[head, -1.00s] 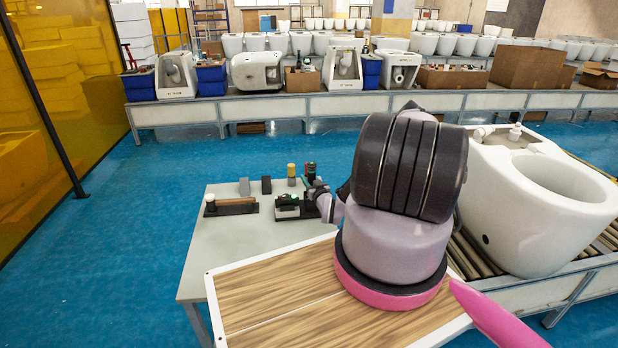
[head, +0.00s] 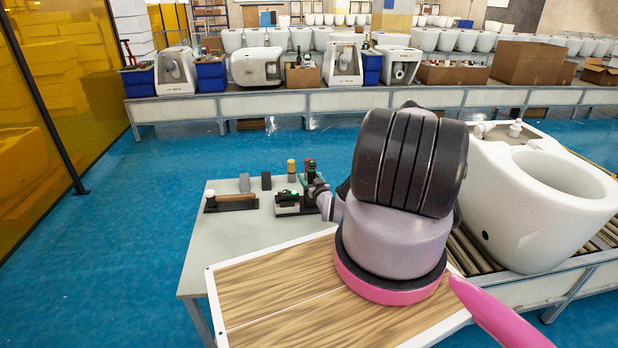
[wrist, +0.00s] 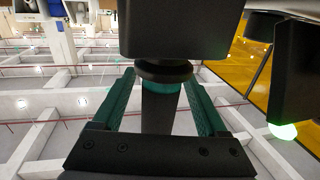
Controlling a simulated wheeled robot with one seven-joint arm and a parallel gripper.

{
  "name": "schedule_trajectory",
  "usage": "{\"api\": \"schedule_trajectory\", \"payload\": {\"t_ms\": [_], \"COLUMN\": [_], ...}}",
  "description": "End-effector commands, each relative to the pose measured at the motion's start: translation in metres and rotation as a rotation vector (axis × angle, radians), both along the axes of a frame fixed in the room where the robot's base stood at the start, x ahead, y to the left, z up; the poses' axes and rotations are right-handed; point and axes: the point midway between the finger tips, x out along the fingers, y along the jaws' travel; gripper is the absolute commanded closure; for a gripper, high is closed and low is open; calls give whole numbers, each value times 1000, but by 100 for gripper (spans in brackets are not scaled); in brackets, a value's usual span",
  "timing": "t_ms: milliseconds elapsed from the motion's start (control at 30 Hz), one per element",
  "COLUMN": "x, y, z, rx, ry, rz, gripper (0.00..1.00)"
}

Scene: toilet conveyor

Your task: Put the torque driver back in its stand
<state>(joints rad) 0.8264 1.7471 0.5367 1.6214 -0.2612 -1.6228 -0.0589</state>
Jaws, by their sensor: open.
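The torque driver appears in the wrist view as a large black body (wrist: 175,30) with a dark collar, a thin teal ring and a dark shaft below. My gripper (wrist: 165,100) is open, with its two green fingers on either side of the shaft; a gap shows on both sides. In the head view my gripper (head: 314,188) is at the back right of the grey table, largely hidden by my wrist. An upright dark item with green parts (head: 310,168) stands there, probably the driver. Its stand cannot be told apart clearly, so I cannot see how it is seated.
A wood-topped board (head: 265,290) lies in front. A white toilet (head: 540,205) on rollers is to the right.

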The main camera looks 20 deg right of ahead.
Motion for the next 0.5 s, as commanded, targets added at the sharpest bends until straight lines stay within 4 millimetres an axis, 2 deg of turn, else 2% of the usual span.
{"api": "schedule_trajectory", "payload": {"t_ms": [167, 500], "x": [-19, -85], "y": [0, 4], "z": [-1, 0], "rx": [1, 1], "ry": [2, 0], "rz": [-2, -1], "gripper": [24, 24]}}
